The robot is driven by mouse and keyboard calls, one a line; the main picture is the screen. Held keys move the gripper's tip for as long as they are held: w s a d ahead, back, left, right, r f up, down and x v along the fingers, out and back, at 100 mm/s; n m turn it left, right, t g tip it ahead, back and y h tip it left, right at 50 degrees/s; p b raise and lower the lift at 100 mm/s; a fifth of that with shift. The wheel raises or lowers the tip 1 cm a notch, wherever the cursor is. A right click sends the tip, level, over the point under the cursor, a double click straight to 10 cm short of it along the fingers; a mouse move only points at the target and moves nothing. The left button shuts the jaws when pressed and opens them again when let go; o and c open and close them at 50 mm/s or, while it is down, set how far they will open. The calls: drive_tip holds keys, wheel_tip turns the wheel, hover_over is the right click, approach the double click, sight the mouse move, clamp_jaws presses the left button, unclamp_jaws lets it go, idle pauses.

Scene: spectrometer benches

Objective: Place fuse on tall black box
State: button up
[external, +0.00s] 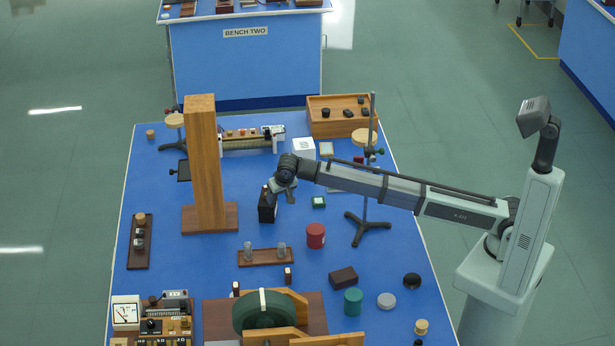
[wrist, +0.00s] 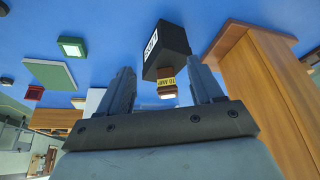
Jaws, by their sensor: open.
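The tall black box (external: 267,208) stands on the blue bench just below my gripper (external: 283,186) in the external view. In the wrist view, which looks upside down, the black box (wrist: 172,48) shows a white label. The fuse (wrist: 167,80), brown with a yellow "10 AMP" band and a pale end, lies between my spread fingers (wrist: 164,82). It appears to stand on the top of the black box, with its end meeting the box. My gripper is open, with gaps beside the fuse. I cannot make out this fuse in the external view.
A tall wooden tower (external: 205,150) stands close left of the black box. A ringed stand (external: 367,215) is to the right, under my arm.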

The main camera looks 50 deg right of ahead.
drive_tip(key=shift+s+a, duration=0.35)
drive_tip(key=shift+s, duration=0.4)
drive_tip(key=shift+s+a, duration=0.3)
drive_tip(key=shift+s, duration=0.45)
